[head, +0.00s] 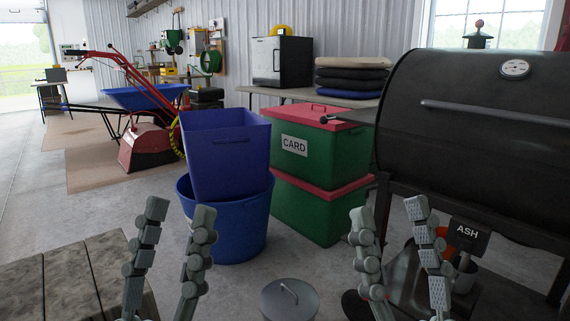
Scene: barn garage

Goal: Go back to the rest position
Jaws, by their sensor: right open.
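My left gripper (180,212) is at the lower left of the head view, its fingers pointing up and spread apart. Nothing is between them. My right gripper (389,213) is at the lower right, also with fingers up and apart, and it is empty. The lower parts of both grippers are cut off by the bottom edge of the view. Both appear in front of the bins and the grill, touching nothing that I can see.
A plank table top (65,275) is at the lower left. A grey lid (288,301) with a handle is at the bottom centre. Blue bins (228,155) and green CARD boxes (320,155) stand ahead. A black grill (470,130) fills the right. Floor is bare at left (35,190).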

